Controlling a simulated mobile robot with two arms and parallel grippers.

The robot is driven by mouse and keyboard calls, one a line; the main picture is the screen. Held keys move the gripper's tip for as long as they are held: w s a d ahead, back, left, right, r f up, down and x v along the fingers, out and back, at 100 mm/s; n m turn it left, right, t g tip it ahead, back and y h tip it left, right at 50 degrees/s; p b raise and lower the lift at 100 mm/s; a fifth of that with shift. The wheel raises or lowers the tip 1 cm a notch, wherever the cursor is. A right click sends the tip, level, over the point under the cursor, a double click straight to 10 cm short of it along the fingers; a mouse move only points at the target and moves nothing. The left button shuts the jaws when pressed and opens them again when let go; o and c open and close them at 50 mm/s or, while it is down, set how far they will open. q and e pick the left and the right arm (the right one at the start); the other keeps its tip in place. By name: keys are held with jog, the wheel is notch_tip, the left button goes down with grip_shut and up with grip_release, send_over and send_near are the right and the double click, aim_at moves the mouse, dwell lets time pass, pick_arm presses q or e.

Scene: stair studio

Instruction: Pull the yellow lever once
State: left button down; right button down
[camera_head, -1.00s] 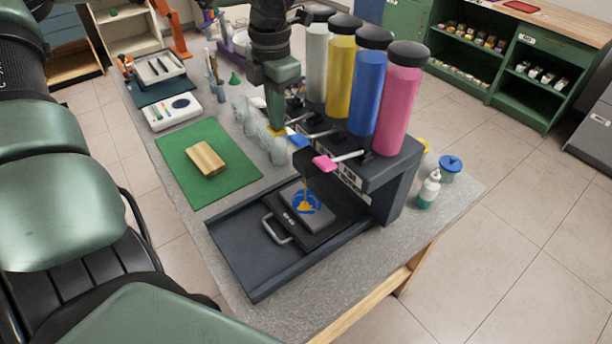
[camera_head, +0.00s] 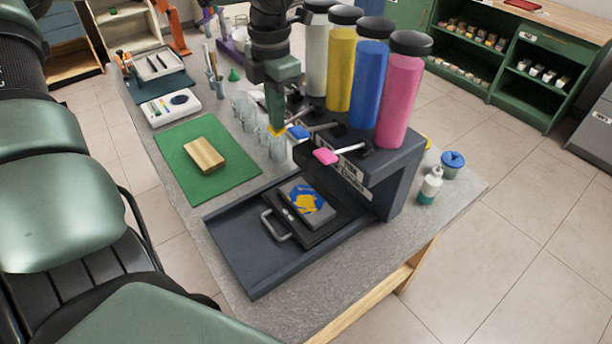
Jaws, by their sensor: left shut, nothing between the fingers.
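The dispenser (camera_head: 385,160) holds upright bottles, with levers along its front. The yellow lever's paddle (camera_head: 278,131) shows as a small yellow patch right at the tip of my left gripper (camera_head: 276,122). The gripper points down and is shut with nothing between its fingers; I cannot tell whether it touches the paddle. The blue lever (camera_head: 299,132) and pink lever (camera_head: 326,156) stick out to the right of it. Below, a grey block (camera_head: 325,214) on the sliding plate carries blue paint with a yellow patch (camera_head: 307,202). My right gripper is not in view.
A black tray (camera_head: 235,258) lies under the dispenser. A green mat (camera_head: 178,153) with a wooden block (camera_head: 204,155) lies to the left. Clear cups (camera_head: 248,115) stand close beside my left gripper. A squeeze bottle (camera_head: 430,187) and blue-lidded jar (camera_head: 453,165) stand at right.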

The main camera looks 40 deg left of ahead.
pick_arm(q)
jog(key=shift+r+p, duration=1.35)
jog(key=shift+r, duration=1.35)
notch_tip(320, 180, up, 6)
jog(key=p, duration=0.3)
jog(key=shift+f, duration=0.1)
